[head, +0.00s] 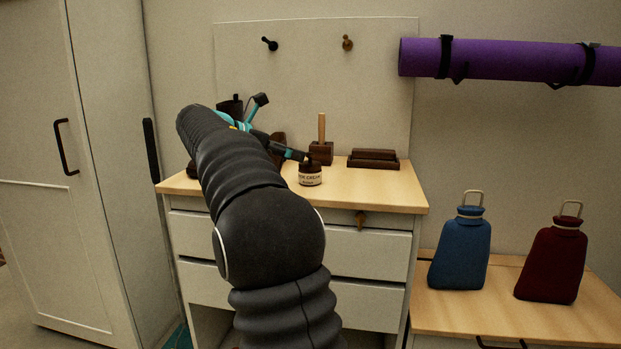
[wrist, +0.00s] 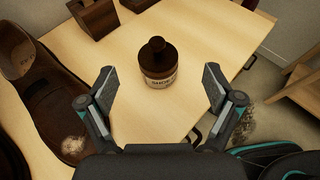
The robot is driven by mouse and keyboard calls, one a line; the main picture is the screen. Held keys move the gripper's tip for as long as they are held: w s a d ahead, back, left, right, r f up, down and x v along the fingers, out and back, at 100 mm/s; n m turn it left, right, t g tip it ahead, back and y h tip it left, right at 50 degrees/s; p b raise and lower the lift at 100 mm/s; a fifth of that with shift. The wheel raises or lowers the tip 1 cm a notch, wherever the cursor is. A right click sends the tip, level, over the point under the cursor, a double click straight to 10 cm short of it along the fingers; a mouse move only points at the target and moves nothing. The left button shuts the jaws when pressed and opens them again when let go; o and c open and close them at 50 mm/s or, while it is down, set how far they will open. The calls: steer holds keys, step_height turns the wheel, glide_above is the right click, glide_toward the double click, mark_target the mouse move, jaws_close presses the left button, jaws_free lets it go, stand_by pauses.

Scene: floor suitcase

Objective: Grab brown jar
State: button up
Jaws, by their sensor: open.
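The brown jar (wrist: 158,66) stands upright on the wooden top of the drawer cabinet, with a dark knobbed lid and a pale label. In the head view the jar (head: 310,175) is near the front right part of the top, just beside a finger of my gripper. My gripper (wrist: 160,85) is open and empty. In the wrist view its two fingers stand wide to the left and right of the jar, with clear gaps on both sides. The jar appears ahead of the fingertips, and I see no contact. My arm hides much of the gripper in the head view.
A brown shoe (wrist: 48,95) lies left of the gripper. A dark wooden block with a stick (head: 321,150) and a dark wooden box (head: 373,159) stand behind the jar. A blue bottle (head: 461,245) and a red bottle (head: 553,255) stand on a lower bench.

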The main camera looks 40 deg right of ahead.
mark_target(310, 158)
steer(key=shift+w+f+b+x, duration=0.15)
steer(key=shift+b+x, duration=0.2)
steer(key=shift+x, duration=1.5)
steer(key=shift+w+f+b+x, duration=0.15)
steer(key=shift+b+x, duration=0.2)
steer(key=shift+x, duration=1.5)
steer(key=shift+a+r, duration=0.1)
steer(key=c, duration=1.7)
steer(key=shift+o, duration=0.2)
